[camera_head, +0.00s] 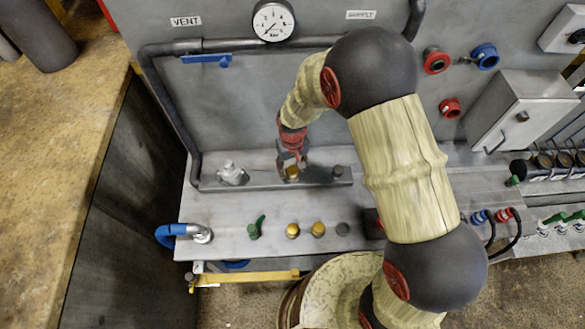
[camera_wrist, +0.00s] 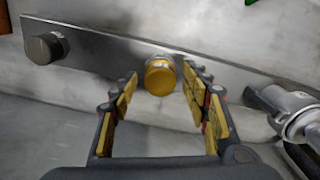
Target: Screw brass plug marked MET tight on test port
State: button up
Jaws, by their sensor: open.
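A brass plug (camera_head: 292,174) sits on a port of the metal rail (camera_head: 318,178) along the bench's back. In the wrist view the brass plug (camera_wrist: 159,77) faces me, with its round end showing; no MET marking is readable. My gripper (camera_head: 291,158) is open, and its yellow-padded fingers reach toward the plug from either side. Gaps show between the fingers and the plug in the wrist view. Two more brass plugs, a left one (camera_head: 292,231) and a right one (camera_head: 318,229), stand on the bench front. Their markings are too small to read.
A dark cap (camera_head: 338,171) is on the same rail, and a silver fitting (camera_head: 232,174) stands at its other end. A green-handled valve (camera_head: 256,228), a grey cap (camera_head: 343,229) and a blue-handled pipe (camera_head: 180,233) line the front. A gauge (camera_head: 273,21) hangs above.

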jog(key=n, duration=0.9)
jog(key=shift+n, duration=0.3)
jog(key=n, duration=0.4)
jog(key=shift+n, duration=0.4)
jog(key=n, duration=0.3)
jog(key=shift+n, duration=0.4)
jog(key=shift+c, duration=0.8)
jog(key=c, duration=1.1)
jog(key=m, duration=0.5)
grip_shut()
